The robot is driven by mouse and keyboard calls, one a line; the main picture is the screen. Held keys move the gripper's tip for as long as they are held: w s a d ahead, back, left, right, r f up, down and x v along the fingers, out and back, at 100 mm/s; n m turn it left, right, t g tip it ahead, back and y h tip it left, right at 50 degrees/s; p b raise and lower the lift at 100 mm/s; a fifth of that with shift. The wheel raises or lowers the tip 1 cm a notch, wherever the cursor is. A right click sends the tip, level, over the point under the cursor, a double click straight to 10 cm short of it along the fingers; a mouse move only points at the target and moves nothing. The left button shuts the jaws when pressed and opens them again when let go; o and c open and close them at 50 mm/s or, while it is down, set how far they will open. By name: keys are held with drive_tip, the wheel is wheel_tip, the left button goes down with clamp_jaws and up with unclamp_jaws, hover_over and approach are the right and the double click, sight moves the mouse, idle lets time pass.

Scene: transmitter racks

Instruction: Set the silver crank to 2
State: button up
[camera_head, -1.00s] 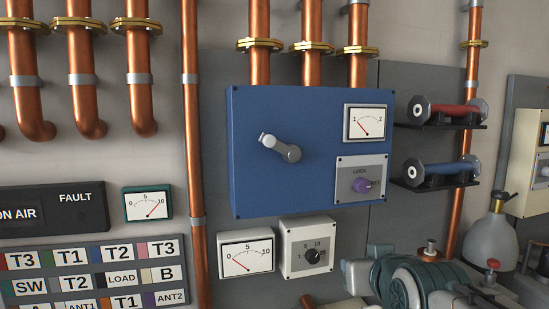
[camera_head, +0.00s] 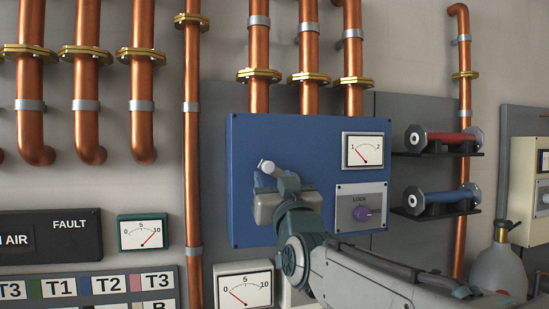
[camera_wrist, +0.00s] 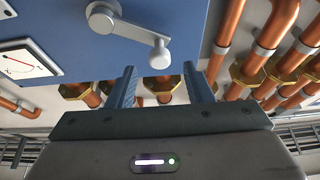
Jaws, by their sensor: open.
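The silver crank (camera_head: 268,167) is on a blue panel (camera_head: 245,135). In the head view its knob end points to the upper left, and my gripper hides its hub. In the wrist view the whole crank (camera_wrist: 130,32) shows, with its hub at upper left and its knob lower right. My gripper (camera_head: 268,187) is in front of the panel, at the crank. In the wrist view my gripper (camera_wrist: 160,76) is open, with the knob in line with the gap between its fingers. I cannot tell whether they touch it. The 1-to-2 meter (camera_head: 366,150) has its needle near 1.
Red (camera_head: 440,138) and blue (camera_head: 440,198) cylinders rest on brackets further right. Copper pipes (camera_head: 308,50) run above the panel. A white meter (camera_head: 244,289) is below it.

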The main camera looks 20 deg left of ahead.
sight(269, 170)
drive_tip(key=p+x, duration=0.2)
drive_tip(key=x, duration=0.5)
drive_tip(key=shift+w+a+p, duration=0.1)
drive_tip(key=shift+w+p, duration=0.1)
drive_tip(key=shift+p, duration=0.15)
clamp_jaws()
